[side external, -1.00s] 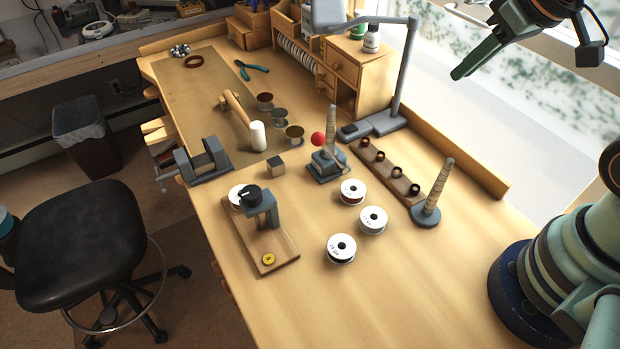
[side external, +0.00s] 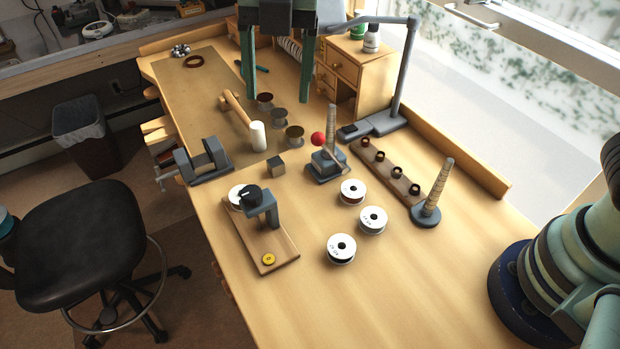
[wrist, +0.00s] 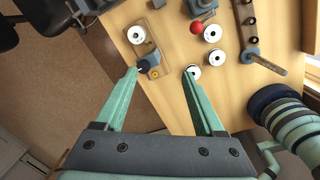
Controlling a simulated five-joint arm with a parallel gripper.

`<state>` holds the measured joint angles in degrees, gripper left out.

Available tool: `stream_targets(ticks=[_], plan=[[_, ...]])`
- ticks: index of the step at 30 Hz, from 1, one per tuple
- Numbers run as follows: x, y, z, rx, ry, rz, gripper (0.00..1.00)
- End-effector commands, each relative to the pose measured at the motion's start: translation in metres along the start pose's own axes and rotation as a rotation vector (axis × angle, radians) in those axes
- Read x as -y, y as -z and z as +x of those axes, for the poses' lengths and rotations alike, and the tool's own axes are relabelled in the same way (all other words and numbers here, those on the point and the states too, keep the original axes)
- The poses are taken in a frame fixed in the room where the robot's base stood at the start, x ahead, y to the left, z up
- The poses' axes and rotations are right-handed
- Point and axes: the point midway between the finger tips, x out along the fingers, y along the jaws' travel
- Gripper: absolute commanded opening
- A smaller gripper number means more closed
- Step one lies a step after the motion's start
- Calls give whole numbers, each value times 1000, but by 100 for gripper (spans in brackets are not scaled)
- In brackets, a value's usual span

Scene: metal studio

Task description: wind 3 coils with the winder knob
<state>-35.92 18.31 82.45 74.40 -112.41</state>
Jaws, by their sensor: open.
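A grey stand (side external: 327,166) with an upright tapered rod bears a red ball knob (side external: 318,138) on its left; the ball also shows at the top of the wrist view (wrist: 197,27). A wooden board (side external: 277,247) carries a grey bracket with a black knob (side external: 251,192), a white disc and a yellow disc (side external: 268,259). I cannot tell for sure which knob is the winder's. My gripper (side external: 278,116) hangs at the top of the side view, fingers pointing down, wide apart and empty. In the wrist view the open fingers (wrist: 160,72) touch no knob.
White-faced spools (side external: 373,219) lie right of the board. A peg strip (side external: 385,173) holds several dark rings, beside a second tapered rod (side external: 438,189). A vise (side external: 203,162), hammer (side external: 238,112) and lamp (side external: 404,75) stand farther back. The front right bench is bare.

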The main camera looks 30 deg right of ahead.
Motion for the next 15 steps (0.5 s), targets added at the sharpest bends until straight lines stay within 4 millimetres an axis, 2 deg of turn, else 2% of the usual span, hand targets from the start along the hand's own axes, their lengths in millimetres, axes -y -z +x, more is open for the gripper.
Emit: stream_targets(ticks=[1,6,10,15], plan=[[-14,12,9,-12,20,-124,71],[-40,40,27,-42,57,-437,71],[-47,49,33,-52,67,-540,71],[-47,51,46,-55,71,-558,71]])
